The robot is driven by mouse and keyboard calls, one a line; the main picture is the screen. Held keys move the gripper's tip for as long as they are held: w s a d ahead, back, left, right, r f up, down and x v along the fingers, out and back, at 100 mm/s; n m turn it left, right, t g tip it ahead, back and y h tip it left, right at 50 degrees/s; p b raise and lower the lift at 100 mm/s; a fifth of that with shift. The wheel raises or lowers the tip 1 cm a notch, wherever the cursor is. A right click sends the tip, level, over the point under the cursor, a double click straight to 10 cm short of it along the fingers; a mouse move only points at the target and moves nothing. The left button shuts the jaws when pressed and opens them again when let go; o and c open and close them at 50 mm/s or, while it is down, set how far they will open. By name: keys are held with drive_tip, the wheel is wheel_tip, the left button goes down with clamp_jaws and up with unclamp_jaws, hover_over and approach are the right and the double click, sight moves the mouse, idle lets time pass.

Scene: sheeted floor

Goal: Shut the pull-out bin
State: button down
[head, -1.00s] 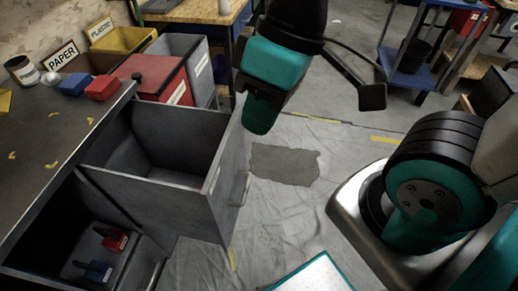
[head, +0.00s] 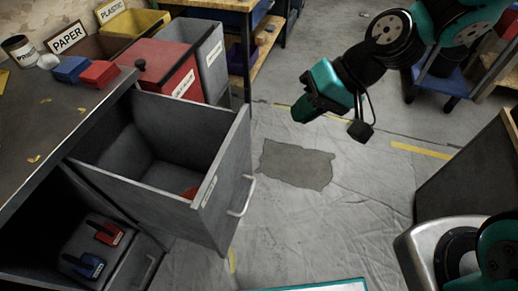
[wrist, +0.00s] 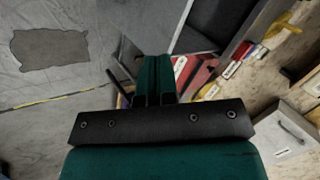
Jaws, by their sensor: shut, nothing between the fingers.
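The pull-out bin (head: 222,190) is a deep grey box standing well out from under the dark counter on the left in the head view. Its front carries a small label and a metal bar handle (head: 243,196). A bit of red shows inside it near the front wall. My gripper (head: 303,112) is above the floor to the right of and beyond the bin, clear of the handle. In the wrist view the two green fingers (wrist: 154,78) are together with nothing between them.
A red lidded bin (head: 165,72) and grey bin (head: 212,60) stand behind the pull-out bin. A lower drawer (head: 75,235) holds red and blue items. Open sheeted floor with a grey patch (head: 297,163) lies right of the bin. A dark cabinet (head: 475,165) stands far right.

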drive_tip(key=w+d+f+m+t+y+b, duration=0.1)
drive_tip(key=w+f+m, duration=0.2)
drive_tip(key=f, duration=0.5)
drive_tip(key=w+d+f+m+t+b, duration=0.1)
drive_tip(key=w+f+m+t, duration=0.2)
drive_tip(key=f, duration=0.6)
drive_tip(key=g, duration=0.1)
approach(247, 149)
drive_tip(key=shift+m, duration=0.3)
drive_tip(key=x, duration=0.5)
drive_tip(key=shift+w+f+p, duration=0.1)
drive_tip(key=shift+f+p, duration=0.25)
drive_tip(key=shift+f, duration=0.15)
drive_tip(key=shift+w+a, duration=0.25)
drive_tip(key=shift+a, duration=0.2)
